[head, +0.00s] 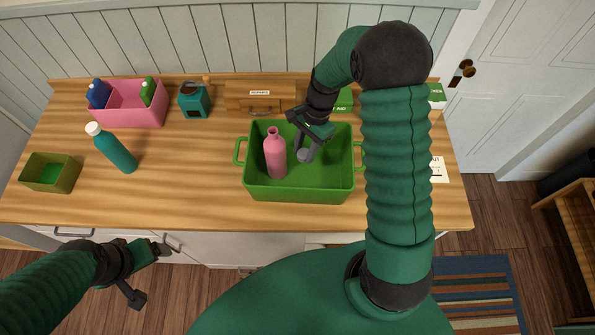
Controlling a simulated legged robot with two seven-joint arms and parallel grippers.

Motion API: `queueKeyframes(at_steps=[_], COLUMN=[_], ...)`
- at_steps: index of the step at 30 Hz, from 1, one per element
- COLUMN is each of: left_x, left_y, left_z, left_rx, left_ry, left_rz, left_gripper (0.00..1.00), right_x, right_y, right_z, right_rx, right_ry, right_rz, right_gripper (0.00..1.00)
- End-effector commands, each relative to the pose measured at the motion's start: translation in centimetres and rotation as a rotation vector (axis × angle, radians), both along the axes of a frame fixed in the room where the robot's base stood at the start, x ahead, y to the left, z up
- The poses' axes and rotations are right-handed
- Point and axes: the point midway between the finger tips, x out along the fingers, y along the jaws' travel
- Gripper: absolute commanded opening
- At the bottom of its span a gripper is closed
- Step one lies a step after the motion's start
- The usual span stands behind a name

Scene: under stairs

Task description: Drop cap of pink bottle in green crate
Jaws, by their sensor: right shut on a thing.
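The green crate (257,188) stands on the wooden counter in front of me. The pink bottle (275,157) stands upright inside it, left of the middle, with a bare pink neck. My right gripper (306,148) reaches down into the crate, just right of the bottle. It is shut on a small grey cap (303,156), held inside the crate's walls; whether the cap touches the floor of the crate, I cannot tell. My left gripper (152,273) is open and empty, low in front of the counter, away from the crate.
A teal bottle with a white cap (114,149), a small olive-green bin (50,172) and a pink bin with bottles (127,104) are on the left. A teal box (194,101) and a wooden case (258,97) stand behind.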

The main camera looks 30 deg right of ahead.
Motion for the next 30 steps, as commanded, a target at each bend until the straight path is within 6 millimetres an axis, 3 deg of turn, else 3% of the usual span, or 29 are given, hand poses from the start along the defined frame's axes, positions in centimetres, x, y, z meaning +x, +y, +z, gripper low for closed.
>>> queueKeyframes(at_steps=[8, 9, 14, 25, 30], left_x=[0.1, 0.1, 0.1, 0.1, 0.1], left_y=[0.0, 0.0, 0.0, 0.0, 0.0], left_z=[-0.3, -0.3, -0.3, -0.5, -1.2], left_rx=[0.000, 0.000, 0.000, 0.000, 0.000], left_ry=[-0.002, -0.001, -0.001, -0.001, -0.001], left_rz=[-0.001, -0.001, -0.001, 0.000, 0.000], left_gripper=[0.83, 0.83, 0.83, 0.83, 0.83], right_x=[-0.2, -0.2, -0.2, 0.0, 0.2], right_y=[0.0, 0.0, 0.1, -0.2, -1.0], right_z=[-0.3, -0.2, -0.2, 0.1, 3.2], right_rx=[0.000, -0.001, -0.002, -0.002, -0.004], right_ry=[-0.002, -0.004, -0.003, -0.004, -0.009], right_rz=[0.000, 0.000, 0.000, -0.001, 0.001], right_gripper=[0.00, 0.38, 0.59, 0.60, 0.60])
